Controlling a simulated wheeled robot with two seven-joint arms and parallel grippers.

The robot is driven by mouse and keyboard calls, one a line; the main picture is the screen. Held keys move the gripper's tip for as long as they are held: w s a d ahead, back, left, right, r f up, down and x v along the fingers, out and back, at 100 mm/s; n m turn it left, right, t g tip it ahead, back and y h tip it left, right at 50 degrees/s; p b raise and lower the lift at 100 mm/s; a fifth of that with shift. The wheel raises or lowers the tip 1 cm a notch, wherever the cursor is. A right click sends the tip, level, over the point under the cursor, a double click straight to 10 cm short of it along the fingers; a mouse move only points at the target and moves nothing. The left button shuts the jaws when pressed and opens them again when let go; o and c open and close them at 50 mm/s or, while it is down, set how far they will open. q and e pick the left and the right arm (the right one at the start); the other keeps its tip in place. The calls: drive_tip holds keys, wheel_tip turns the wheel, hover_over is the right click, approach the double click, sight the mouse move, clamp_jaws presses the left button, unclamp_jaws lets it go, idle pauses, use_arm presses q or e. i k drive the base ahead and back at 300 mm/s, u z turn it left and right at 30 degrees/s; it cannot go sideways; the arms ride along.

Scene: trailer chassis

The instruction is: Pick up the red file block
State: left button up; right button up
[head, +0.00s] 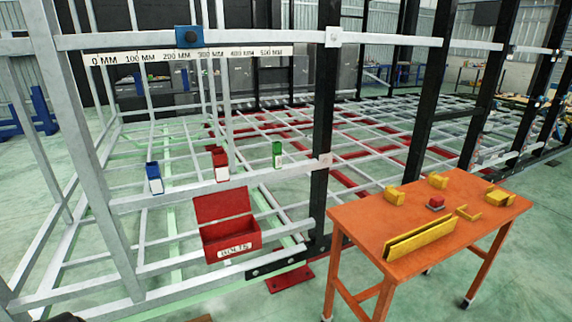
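A small red block with a white label (221,172) stands upright on a grey horizontal rail, in the middle left of the head view. It looks like the red file block. A similar blue block (154,178) stands to its left, and a green one (277,155) stands to its right on the rail. Neither of my grippers is clearly in view. A small dark shape shows at the bottom left edge, and I cannot tell what it is.
A grey upright post (84,150) and a black post (322,130) flank the blocks. A ruler strip (190,54) runs above. An orange table (430,225) with yellow parts stands right.

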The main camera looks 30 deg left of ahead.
sight(435, 204)
drive_tip(key=z, duration=0.25)
drive_tip(key=k, duration=0.3)
drive_tip(key=z, duration=1)
drive_tip(key=k, duration=1.05)
drive_tip(key=z, duration=0.65)
drive_tip(key=i, duration=1.3)
drive_tip(key=u, duration=0.65)
drive_tip(key=i, duration=1.75)
drive_tip(key=u, duration=1.8)
drive_tip(key=i, duration=1.05)
drive_tip(key=u, duration=1.15)
